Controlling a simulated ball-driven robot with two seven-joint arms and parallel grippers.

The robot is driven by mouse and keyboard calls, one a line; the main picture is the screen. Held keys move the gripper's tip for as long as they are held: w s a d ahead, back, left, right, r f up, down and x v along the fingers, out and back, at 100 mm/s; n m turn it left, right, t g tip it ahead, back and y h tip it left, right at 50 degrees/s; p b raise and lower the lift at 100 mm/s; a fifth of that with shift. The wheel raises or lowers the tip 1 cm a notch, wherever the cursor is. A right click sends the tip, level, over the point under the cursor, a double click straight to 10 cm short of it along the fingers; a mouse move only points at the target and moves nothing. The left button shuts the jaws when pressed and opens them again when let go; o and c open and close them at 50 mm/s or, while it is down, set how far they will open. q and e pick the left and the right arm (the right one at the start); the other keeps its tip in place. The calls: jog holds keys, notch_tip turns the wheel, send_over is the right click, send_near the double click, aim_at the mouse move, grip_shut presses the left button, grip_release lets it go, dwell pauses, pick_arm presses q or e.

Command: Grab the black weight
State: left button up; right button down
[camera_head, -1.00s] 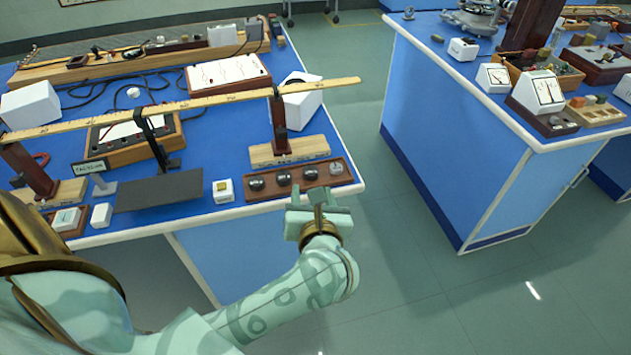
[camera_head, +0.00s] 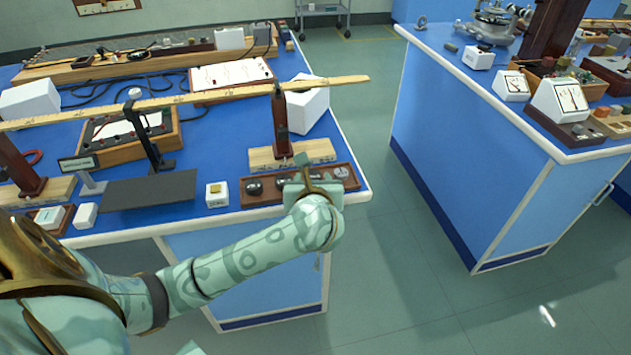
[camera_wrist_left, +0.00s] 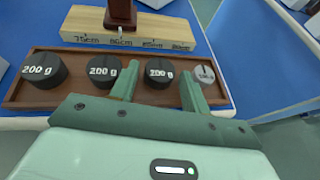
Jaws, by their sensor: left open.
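Several round weights sit in a row in a brown wooden tray (camera_head: 355,184) at the bench's front right corner. A silver weight (camera_wrist_left: 204,74) is at the right end. My left gripper (camera_wrist_left: 158,82) is open, with the right black weight between its fingers and the middle one just outside the left finger. In the head view the left gripper (camera_head: 306,184) covers part of the tray, while the left black weight (camera_head: 254,187) shows.
A wooden block (camera_head: 262,157) with an upright post stands right behind the tray. A long ruler beam (camera_head: 220,98) spans above the bench. A small white box (camera_head: 216,194) stands left of the tray. Open floor separates this bench from another blue bench (camera_head: 460,150).

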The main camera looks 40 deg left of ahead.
pick_arm(q)
jog(key=shift+x, duration=0.85)
jog(key=shift+d+r, duration=0.1)
jog(key=c, duration=0.9)
